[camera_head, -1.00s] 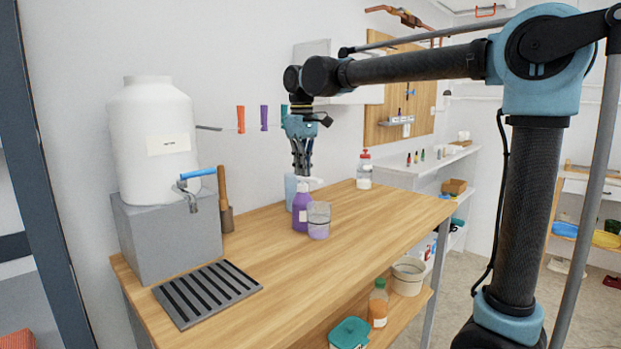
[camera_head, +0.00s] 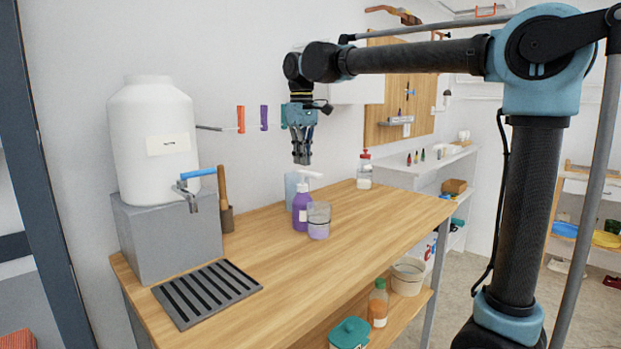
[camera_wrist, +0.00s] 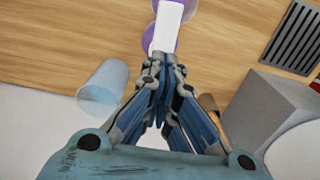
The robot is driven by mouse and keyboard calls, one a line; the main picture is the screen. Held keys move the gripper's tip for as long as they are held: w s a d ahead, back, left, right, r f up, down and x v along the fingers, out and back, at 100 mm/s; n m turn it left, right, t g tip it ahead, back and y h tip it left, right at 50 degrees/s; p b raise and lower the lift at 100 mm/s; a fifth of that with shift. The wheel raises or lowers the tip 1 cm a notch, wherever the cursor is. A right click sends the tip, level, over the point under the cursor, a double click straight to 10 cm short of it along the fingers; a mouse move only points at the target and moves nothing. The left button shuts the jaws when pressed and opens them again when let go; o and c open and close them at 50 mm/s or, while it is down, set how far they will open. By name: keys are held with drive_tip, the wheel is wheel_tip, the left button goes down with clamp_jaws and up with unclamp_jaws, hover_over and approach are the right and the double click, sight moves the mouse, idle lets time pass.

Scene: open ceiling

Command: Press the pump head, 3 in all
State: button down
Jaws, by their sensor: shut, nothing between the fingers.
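A purple pump bottle (camera_head: 301,212) with a white pump head (camera_head: 309,174) stands upright on the wooden table. The white pump head (camera_wrist: 167,28) also shows in the wrist view, just beyond my fingertips. My gripper (camera_head: 302,160) is shut and empty, pointing down just above the pump head, with a small gap in the head view. My closed fingers also show in the wrist view (camera_wrist: 163,68). A clear cup (camera_head: 319,222) with purple liquid low inside stands close at the bottle's right, under the spout side.
A pale blue translucent cup (camera_head: 290,186) stands behind the bottle. A large white tank (camera_head: 155,120) with a tap sits on a grey block (camera_head: 165,240) at left, with a slotted tray (camera_head: 207,293) in front. A red-capped bottle (camera_head: 364,172) stands farther back. The front tabletop is clear.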

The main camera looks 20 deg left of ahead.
sight(302, 171)
drive_tip(key=shift+f, duration=0.35)
idle(0.3)
drive_tip(key=shift+f, duration=0.4)
drive_tip(key=shift+f, duration=1.05)
drive_tip(key=shift+r, duration=1.8)
